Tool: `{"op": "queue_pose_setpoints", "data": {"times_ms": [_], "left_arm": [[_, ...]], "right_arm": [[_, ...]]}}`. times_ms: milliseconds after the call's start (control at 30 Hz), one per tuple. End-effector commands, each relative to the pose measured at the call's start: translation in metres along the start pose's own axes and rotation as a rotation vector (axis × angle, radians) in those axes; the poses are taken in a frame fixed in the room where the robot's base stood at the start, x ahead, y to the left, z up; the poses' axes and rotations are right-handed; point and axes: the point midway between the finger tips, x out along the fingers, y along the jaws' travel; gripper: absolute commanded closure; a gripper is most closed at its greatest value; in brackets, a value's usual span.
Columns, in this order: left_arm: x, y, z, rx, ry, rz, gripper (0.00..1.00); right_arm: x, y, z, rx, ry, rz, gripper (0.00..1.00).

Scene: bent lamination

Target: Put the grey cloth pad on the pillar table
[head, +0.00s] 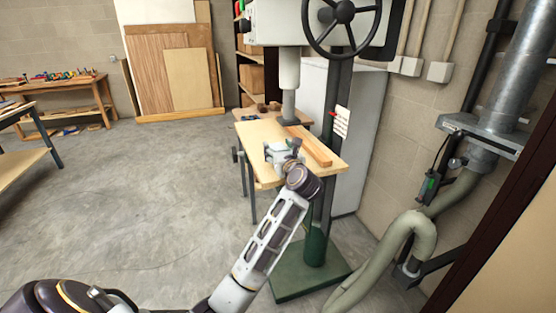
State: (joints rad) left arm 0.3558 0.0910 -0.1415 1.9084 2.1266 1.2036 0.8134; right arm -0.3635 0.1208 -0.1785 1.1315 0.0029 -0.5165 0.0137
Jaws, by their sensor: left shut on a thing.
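The pillar table (258,134) is the pale wooden top on the pillar drill, in the middle of the head view. My left arm reaches up to it from the bottom left. My left gripper (284,153) is over the front part of the tabletop and is shut on the grey cloth pad (275,154), which shows as a small light-grey patch at the fingers. The gripper and wrist hide part of the pad, and I cannot tell whether the pad touches the tabletop. My right gripper is not in view.
A long wooden strip (312,147) lies along the right of the tabletop. The drill spindle (289,105) hangs above its back part, under the handwheel (341,12). A grey hose (408,236) stands to the right. The concrete floor (140,190) to the left is clear.

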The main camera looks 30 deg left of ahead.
Motion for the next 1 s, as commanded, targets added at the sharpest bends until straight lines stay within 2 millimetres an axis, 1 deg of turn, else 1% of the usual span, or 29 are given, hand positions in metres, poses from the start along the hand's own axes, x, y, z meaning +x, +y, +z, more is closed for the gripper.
{"op": "queue_pose_setpoints", "data": {"times_ms": [167,367,533,700,1000], "left_arm": [[0.0,0.0,-0.003,0.001,0.0,0.0,0.6],[0.002,0.001,-0.022,0.003,0.001,0.001,0.6],[0.002,0.0,-0.036,0.002,0.0,0.0,0.6],[0.002,0.0,-0.038,0.0,0.0,0.0,0.6],[0.002,0.0,-0.039,0.0,0.0,0.0,0.6]], "right_arm": [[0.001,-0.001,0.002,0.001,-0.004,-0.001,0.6],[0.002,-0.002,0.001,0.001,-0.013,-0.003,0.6],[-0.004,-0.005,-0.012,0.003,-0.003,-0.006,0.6],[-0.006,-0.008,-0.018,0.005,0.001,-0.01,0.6],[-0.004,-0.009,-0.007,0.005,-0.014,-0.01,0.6]]}}
